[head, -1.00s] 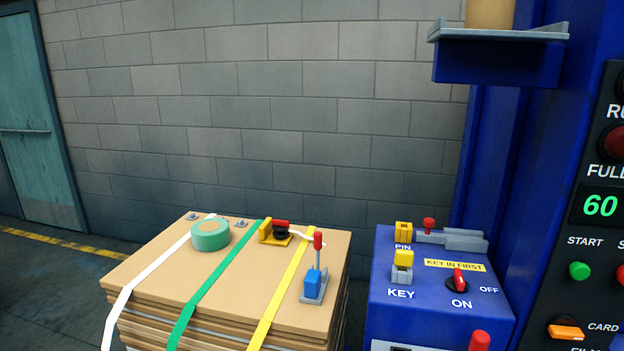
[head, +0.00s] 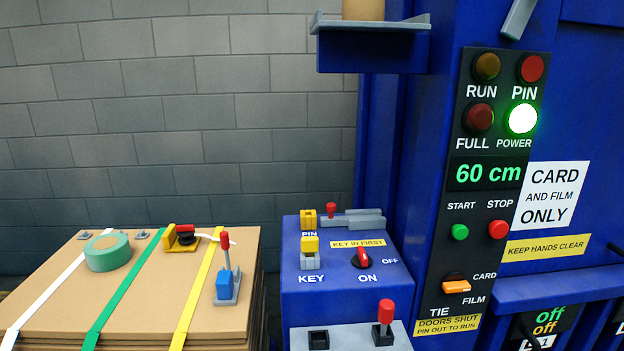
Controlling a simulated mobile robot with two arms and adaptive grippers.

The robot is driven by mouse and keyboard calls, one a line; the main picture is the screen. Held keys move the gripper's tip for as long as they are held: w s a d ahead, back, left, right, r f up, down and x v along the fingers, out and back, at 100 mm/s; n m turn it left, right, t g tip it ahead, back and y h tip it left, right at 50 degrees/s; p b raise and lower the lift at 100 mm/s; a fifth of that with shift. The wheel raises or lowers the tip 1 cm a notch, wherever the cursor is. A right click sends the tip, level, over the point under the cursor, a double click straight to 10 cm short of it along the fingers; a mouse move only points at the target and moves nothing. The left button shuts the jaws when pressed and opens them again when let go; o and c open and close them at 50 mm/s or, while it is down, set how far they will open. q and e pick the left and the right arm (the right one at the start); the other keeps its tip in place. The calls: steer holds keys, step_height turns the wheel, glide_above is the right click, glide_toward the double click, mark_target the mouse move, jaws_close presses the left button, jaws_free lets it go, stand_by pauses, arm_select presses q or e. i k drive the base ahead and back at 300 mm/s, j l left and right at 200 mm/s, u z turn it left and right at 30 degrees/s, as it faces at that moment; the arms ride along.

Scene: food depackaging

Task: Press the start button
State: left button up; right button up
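The green start button (head: 460,232) is on the black control panel (head: 462,265) of the blue machine, under the label START. The red stop button (head: 498,229) is just right of it. Above them a display (head: 487,173) reads 60 cm. The POWER lamp (head: 522,119) glows bright white-green; the RUN (head: 487,67), PIN (head: 530,69) and FULL (head: 479,118) lamps look dim. Neither of my grippers is in the head view.
A blue key box (head: 330,292) with a red switch (head: 363,258) stands left of the panel. An orange CARD/FILM selector (head: 456,286) is below the buttons. A strapped cardboard stack (head: 140,285) with green tape (head: 108,252) stands at left. A shelf (head: 370,24) juts out above.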

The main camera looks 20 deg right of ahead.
mark_target(459, 232)
steer(key=i+l+z, duration=0.1)
steer(key=z, duration=1.3)
